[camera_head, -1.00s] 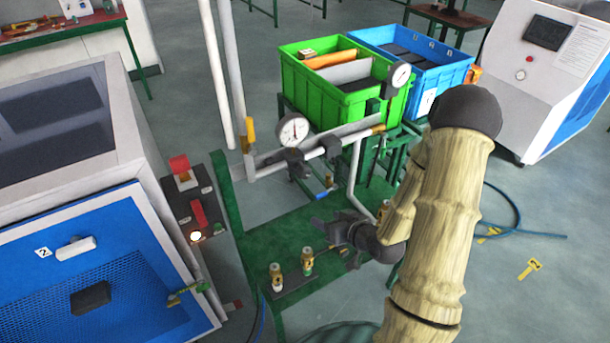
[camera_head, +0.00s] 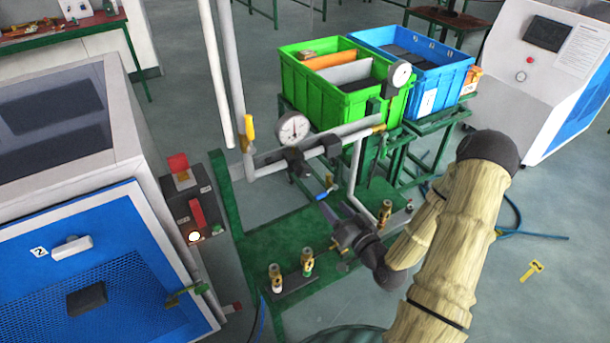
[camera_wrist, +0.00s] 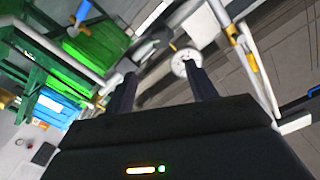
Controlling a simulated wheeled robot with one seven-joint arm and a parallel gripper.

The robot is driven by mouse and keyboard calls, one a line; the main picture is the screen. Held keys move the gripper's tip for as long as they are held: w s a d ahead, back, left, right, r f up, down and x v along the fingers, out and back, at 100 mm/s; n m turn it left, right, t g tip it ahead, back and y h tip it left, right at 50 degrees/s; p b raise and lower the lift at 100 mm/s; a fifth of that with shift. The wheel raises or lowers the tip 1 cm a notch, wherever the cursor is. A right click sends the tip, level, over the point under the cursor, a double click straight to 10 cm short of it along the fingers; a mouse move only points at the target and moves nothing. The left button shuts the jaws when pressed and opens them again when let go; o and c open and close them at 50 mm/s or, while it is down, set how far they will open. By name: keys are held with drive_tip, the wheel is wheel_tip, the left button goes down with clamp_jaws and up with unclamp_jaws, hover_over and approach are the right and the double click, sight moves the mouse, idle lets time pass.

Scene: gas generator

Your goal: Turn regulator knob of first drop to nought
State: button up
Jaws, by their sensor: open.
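A horizontal grey pipe (camera_head: 355,132) carries a round white left gauge (camera_head: 293,129) and a right gauge (camera_head: 401,74). Dark regulator bodies (camera_head: 298,160) sit on the pipe just below and right of the left gauge; I cannot make out a separate knob or its setting. My gripper (camera_head: 325,207) is open and empty, below and right of the regulators and apart from them, over the green frame. In the wrist view, my two fingers (camera_wrist: 160,72) are spread and point toward the left gauge (camera_wrist: 186,61), with nothing between them.
A yellow valve handle (camera_head: 250,129) is on the upright pipe. A blue handle (camera_head: 325,194) hangs below the regulators, close to my fingers. Brass valves (camera_head: 307,262) stand on the green frame (camera_head: 262,242). Green (camera_head: 340,100) and blue (camera_head: 440,70) crates stand behind.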

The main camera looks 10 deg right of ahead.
sight(306, 174)
drive_tip(key=b+x, duration=0.7)
drive_tip(key=x, duration=0.9)
drive_tip(key=shift+w+f, duration=0.1)
drive_tip(key=c, duration=1)
